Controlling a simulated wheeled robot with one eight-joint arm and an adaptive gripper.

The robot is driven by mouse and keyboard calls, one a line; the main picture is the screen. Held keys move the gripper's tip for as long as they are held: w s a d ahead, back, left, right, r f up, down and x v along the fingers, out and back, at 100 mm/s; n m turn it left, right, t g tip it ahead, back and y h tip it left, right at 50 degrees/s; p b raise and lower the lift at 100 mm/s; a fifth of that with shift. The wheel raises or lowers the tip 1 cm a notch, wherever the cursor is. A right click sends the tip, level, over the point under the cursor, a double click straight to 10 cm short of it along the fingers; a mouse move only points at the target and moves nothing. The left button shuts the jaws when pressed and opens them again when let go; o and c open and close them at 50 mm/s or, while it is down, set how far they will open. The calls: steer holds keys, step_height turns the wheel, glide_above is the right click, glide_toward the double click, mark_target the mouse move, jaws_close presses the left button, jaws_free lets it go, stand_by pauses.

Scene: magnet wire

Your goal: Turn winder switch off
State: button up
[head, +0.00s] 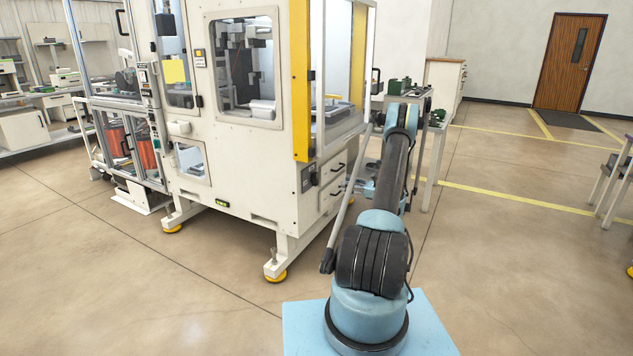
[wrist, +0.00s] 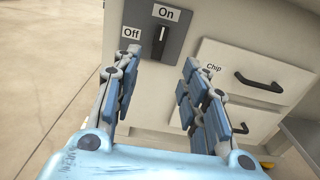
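The winder switch (wrist: 160,42) is a small dark lever on a grey plate (wrist: 178,46), at the top of the wrist view. The lever stands about upright, in line with the "On" label (wrist: 166,13) above it. The "Off" label (wrist: 132,33) is to its left. In the head view the switch plate (head: 308,178) shows small on the winder's (head: 240,165) lower front corner. My gripper (wrist: 157,68) is open, with its two blue-grey fingers apart and nothing between them. The switch appears beyond the gap between the fingertips, apparently untouched. In the head view my arm partly hides the gripper.
A "Chip" drawer (wrist: 255,75) with a black handle is right of the switch, with another drawer below it. A table with green items (head: 405,88) stands behind my arm. The winder's feet with yellow pads (head: 276,274) reach onto the floor. Open floor lies to the left and right.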

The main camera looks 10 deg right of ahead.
glide_toward(317, 178)
steer(key=x, duration=0.9)
steer(key=shift+w+a, duration=0.1)
steer(key=shift+a, duration=0.05)
steer(key=shift+c, duration=0.2)
jaws_close()
